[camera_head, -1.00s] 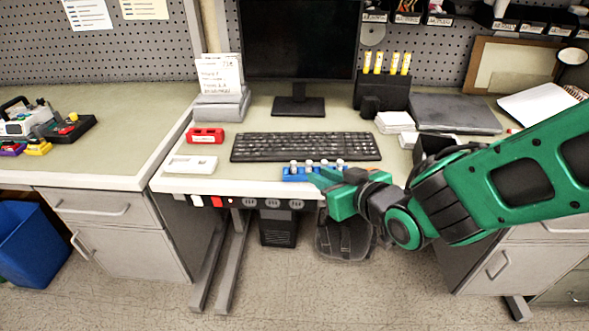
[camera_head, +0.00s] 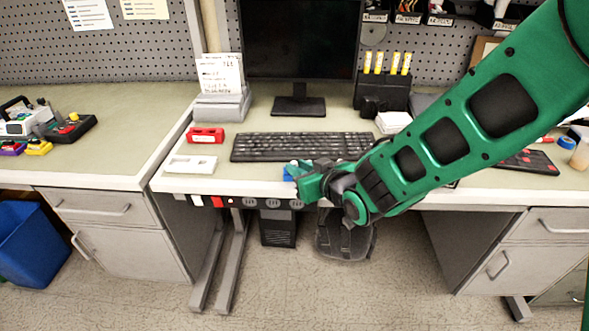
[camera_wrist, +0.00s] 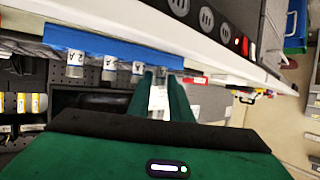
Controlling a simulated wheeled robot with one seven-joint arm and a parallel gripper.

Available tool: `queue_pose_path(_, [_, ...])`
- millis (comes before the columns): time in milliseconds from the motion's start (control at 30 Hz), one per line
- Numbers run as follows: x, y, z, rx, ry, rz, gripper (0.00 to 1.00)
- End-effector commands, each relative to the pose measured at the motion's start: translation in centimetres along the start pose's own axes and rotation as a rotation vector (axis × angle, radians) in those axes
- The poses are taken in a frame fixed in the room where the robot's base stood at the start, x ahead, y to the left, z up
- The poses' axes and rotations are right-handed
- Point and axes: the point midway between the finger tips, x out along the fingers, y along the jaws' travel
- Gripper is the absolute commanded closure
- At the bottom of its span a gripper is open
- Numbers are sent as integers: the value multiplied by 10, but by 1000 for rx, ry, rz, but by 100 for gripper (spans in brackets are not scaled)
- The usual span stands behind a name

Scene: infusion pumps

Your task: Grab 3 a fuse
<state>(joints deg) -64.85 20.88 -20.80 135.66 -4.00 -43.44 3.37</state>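A blue rack (camera_head: 289,171) with several pale fuses stands at the table's front edge, right of the white tray, mostly covered by my gripper (camera_head: 303,178) in the head view. In the wrist view the rack (camera_wrist: 110,46) shows as a blue bar, with labelled fuses (camera_wrist: 109,69) sticking out of it. One reads "2A". My gripper's two green fingers (camera_wrist: 160,85) are apart, their tips close to the rack's end. A pale piece (camera_wrist: 158,97) shows in the gap between them. I cannot tell whether the fingers touch it.
A white two-slot tray (camera_head: 191,164) and a red block (camera_head: 205,135) lie left of the black keyboard (camera_head: 290,147). A black box with yellow tubes (camera_head: 379,64) and a monitor (camera_head: 298,45) stand behind. The table's front edge (camera_head: 250,188) is close below my gripper.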

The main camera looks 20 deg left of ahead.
Motion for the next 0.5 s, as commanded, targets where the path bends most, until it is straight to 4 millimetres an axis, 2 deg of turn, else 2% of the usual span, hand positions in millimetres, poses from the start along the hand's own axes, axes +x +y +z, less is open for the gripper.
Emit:
queue_pose_path(133, [10, 0, 0, -1, 0, 0, 81])
queue_pose_path(367, [12, 0, 0, 0, 0, 0, 81])
queue_pose_path(467, [12, 0, 0, 0, 0, 0, 100])
queue_pose_path(500, [11, 0, 0, 0, 0, 0, 100])
